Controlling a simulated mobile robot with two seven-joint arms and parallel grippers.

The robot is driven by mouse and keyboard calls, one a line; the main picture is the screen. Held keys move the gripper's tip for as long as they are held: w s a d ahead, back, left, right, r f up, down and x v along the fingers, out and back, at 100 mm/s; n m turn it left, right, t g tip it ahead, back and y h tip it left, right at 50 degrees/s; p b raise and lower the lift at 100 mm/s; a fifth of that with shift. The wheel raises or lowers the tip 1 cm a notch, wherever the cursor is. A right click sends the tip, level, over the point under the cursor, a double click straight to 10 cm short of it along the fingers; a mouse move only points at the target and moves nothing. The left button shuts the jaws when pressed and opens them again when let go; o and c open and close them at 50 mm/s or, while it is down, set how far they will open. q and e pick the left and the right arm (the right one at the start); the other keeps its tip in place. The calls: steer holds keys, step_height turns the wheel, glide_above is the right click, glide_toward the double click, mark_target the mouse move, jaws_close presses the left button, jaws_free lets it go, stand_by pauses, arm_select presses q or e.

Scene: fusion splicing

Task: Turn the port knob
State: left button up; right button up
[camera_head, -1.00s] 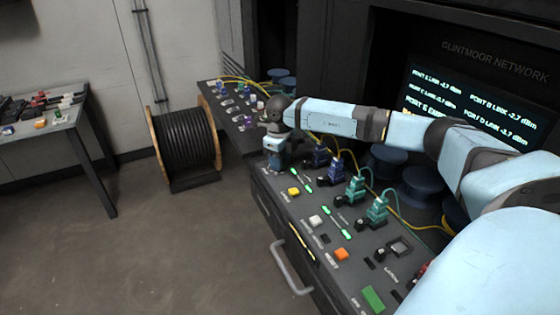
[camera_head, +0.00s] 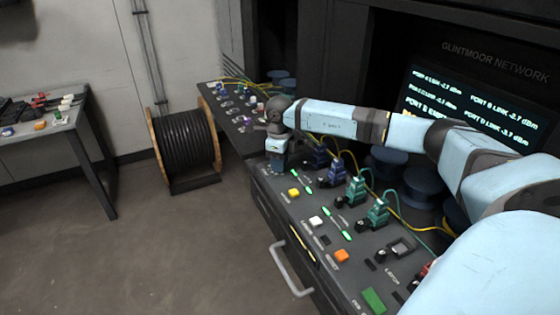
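My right arm reaches in from the right. Its gripper (camera_head: 277,164) points down over the far left part of the console (camera_head: 300,262). The fingertips are small and dark, and I cannot tell whether they are open or shut, or whether they hold a knob. Any knob under the gripper is hidden. Other small black port knobs show along the console, one beside a blue plug (camera_head: 323,181), one beside a teal plug (camera_head: 340,201) and one beside the nearer teal plug (camera_head: 361,227). My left gripper is not in view.
Blue connectors (camera_head: 335,168) and teal connectors (camera_head: 377,213) with yellow and teal cables stand close to the right of the gripper. A monitor (camera_head: 470,108) lists port readings. A cable drum (camera_head: 187,146) stands on the floor, and a side table (camera_head: 50,132) is at the left.

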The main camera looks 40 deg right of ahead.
steer(key=o, duration=0.4)
steer(key=shift+r, duration=0.1)
step_height(320, 180, up, 14)
steer(key=shift+f, duration=0.1)
steer(key=shift+a+f, duration=0.1)
stand_by(0.7)
